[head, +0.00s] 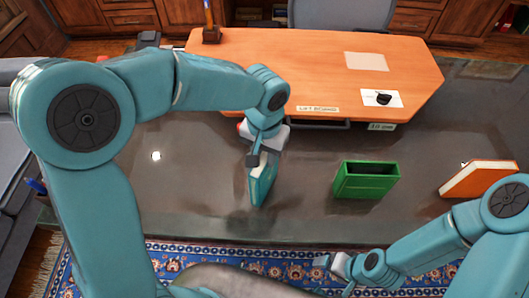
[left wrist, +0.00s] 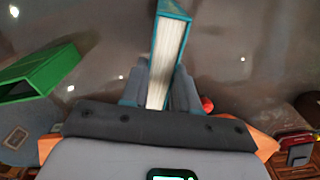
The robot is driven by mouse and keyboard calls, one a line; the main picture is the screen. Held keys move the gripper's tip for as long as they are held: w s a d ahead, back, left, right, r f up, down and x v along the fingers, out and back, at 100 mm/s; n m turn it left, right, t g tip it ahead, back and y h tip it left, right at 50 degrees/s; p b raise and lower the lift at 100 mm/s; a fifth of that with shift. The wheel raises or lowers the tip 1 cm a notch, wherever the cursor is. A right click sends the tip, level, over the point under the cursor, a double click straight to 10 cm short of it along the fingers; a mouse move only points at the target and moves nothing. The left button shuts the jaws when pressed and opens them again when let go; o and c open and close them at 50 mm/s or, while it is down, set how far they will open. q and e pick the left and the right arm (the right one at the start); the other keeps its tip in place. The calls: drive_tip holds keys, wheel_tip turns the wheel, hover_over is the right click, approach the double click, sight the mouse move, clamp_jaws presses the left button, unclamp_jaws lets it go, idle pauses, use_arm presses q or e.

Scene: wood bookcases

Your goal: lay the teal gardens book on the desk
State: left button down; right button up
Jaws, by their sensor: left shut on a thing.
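The teal book (head: 262,184) is upright and slightly tilted in my left gripper (head: 265,158), above or at the dark glossy surface (head: 210,190); I cannot tell if it touches. In the left wrist view the book (left wrist: 167,47) shows its white page edges and teal cover, with the fingers (left wrist: 160,88) shut on both sides of it. An orange wood desktop (head: 280,65) lies behind the gripper, at the back. My right gripper (head: 332,264) is low at the bottom, empty as far as shown; its jaws are too small to read.
An open green box (head: 365,184) stands right of the book; an orange book (head: 478,179) lies further right. The desktop carries a pale sheet (head: 366,62), a white card with a black item (head: 381,98) and a wooden stand (head: 211,33). Its left middle is clear. A grey chair (head: 340,14) is behind.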

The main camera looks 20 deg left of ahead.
use_arm(q)
drive_tip(key=shift+s, duration=0.15)
drive_tip(key=shift+f, duration=0.1)
drive_tip(key=c, duration=0.8)
unclamp_jaws()
drive_tip(key=shift+c, duration=0.2)
drive_tip(key=shift+r, duration=0.25)
wheel_tip(320, 180, up, 12)
drive_tip(key=shift+p, duration=0.3)
